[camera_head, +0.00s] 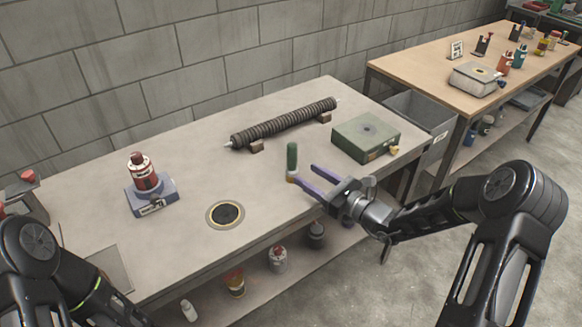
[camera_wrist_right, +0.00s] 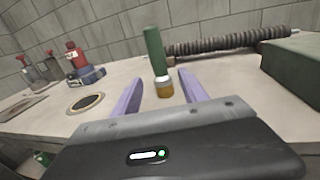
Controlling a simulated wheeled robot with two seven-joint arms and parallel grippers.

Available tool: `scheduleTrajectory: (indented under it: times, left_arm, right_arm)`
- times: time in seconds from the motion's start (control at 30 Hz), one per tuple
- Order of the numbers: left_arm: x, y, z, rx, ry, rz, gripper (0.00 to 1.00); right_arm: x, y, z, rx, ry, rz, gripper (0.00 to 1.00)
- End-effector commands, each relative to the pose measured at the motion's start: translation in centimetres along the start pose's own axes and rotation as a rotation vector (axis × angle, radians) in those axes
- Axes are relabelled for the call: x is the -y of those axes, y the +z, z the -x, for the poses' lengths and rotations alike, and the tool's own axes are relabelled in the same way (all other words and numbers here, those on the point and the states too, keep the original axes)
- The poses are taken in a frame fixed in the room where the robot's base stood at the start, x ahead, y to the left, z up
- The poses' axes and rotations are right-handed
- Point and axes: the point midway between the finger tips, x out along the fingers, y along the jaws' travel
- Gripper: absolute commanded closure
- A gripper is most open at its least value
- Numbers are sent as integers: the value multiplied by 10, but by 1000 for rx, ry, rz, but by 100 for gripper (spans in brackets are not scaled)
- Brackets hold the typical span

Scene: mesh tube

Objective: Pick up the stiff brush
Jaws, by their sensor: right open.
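In the right wrist view the brush's lower end shows between the two fingers (camera_wrist_right: 160,78), with gaps on both sides. My left arm shows at the lower left of the head view, but its gripper is out of frame.
On the workbench (camera_head: 200,105) are a dark ribbed tube (camera_head: 285,123) on small supports, a green box (camera_head: 366,136), a red bottle (camera_head: 145,177) on a blue-grey base and a round dark inset (camera_head: 225,214). A shelf with containers lies below. Bare bench surrounds the brush.

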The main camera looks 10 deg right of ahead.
Motion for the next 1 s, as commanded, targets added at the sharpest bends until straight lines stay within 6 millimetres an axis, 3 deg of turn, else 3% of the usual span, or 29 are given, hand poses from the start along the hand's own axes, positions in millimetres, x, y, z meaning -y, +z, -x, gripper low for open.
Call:
scheduleTrajectory:
  times: [0.17, 0.53, 0.83, 1.0]
  left_arm:
    - [-1, 0, 2, 0, 0, 0, 52]
    - [-1, 0, 3, 0, 0, 0, 52]
    - [-4, 0, 11, 0, 0, 0, 52]
    - [-4, 0, 12, 0, 0, 0, 52]
  right_arm:
    - [-1, 0, -18, 1, 1, -1, 49]
    - [0, 0, -23, 0, 1, 0, 49]
    - [0, -1, -63, 0, 3, 0, 49]
    - [0, -2, -72, -1, 0, -1, 49]
